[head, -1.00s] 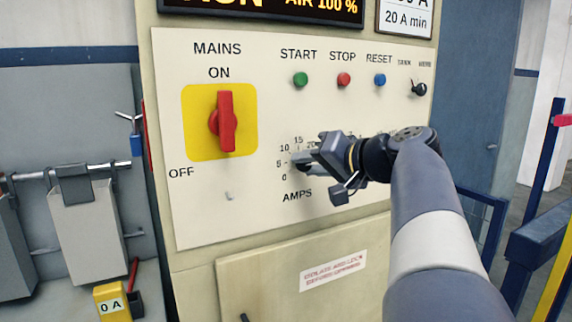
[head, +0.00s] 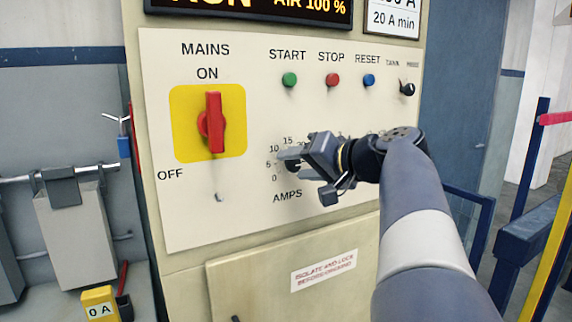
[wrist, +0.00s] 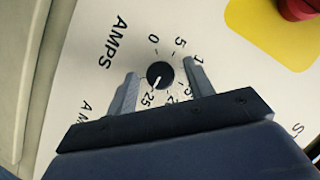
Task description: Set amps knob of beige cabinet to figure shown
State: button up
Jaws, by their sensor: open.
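The beige cabinet (head: 185,290) fills the middle of the head view, with a pale control panel. Its amps knob (wrist: 160,73) is small, round and black with a white pointer line. In the wrist view the pointer aims to the lower left, toward the 25 mark. Numbers from 0 upward ring the knob. My gripper (wrist: 161,72) is open, with one finger on each side of the knob and visible gaps between. In the head view my gripper (head: 284,160) covers most of the knob and the higher numbers.
The red mains switch (head: 212,122) on its yellow plate stands upright at ON. Green, red and blue buttons and a small black selector (head: 407,88) sit above my arm. A card (head: 394,18) reading "20 A min" is cut off at the top. A yellow box (head: 99,308) shows "0 A".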

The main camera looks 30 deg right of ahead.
jog(key=v, duration=1)
jog(key=shift+s+b, duration=0.35)
jog(key=shift+s, duration=0.05)
